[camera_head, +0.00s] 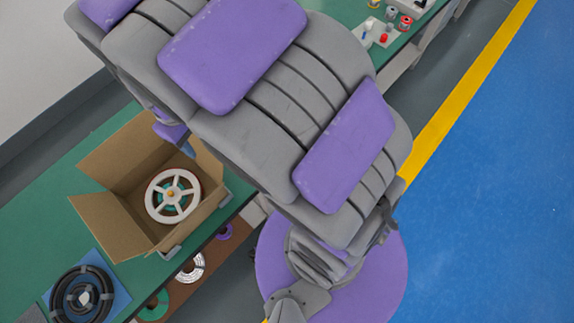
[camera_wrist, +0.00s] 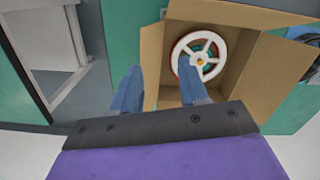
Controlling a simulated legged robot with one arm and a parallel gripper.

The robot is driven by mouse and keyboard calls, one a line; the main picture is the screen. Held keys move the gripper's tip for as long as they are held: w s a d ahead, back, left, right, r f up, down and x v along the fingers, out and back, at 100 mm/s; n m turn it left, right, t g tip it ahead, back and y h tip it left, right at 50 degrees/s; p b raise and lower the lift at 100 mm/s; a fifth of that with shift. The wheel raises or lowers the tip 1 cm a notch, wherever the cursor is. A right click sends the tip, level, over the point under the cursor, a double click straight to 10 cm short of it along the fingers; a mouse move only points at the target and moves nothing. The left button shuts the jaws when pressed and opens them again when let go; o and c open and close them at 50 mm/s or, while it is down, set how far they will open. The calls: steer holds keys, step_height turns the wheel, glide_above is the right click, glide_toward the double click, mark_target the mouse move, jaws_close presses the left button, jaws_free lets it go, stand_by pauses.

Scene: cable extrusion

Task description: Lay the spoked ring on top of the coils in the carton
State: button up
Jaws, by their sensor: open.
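The white spoked ring (camera_head: 173,195) lies inside the open cardboard carton (camera_head: 118,227), on top of the coils. A red coil edge and some green show around and between its spokes, with an orange spot at its hub. In the wrist view the ring (camera_wrist: 199,54) and carton (camera_wrist: 238,68) are just beyond my fingers. My gripper (camera_wrist: 160,85) is open, its two blue fingers apart with nothing between them. The right finger's tip overlaps the ring's lower left in the picture; I cannot tell whether they touch.
The carton stands on a green bench (camera_head: 50,188) with its flaps spread outward. A black coil (camera_head: 83,296) lies on a blue sheet nearby. More coils sit on a shelf (camera_head: 180,290) below. Small parts (camera_head: 390,22) stand on the far bench.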

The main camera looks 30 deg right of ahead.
steer(key=s+d+r+m, duration=0.2)
steer(key=s+d, duration=0.1)
steer(key=s, duration=0.4)
steer(key=s+d+r+m, duration=0.2)
steer(key=s+d, duration=0.2)
steer(key=s, duration=0.2)
steer(key=s+d+r+m+g, duration=0.1)
steer(key=s+d+r, duration=0.2)
steer(key=s, duration=0.4)
steer(key=shift+s+d+m, duration=0.35)
steer(key=shift+d+m, duration=0.05)
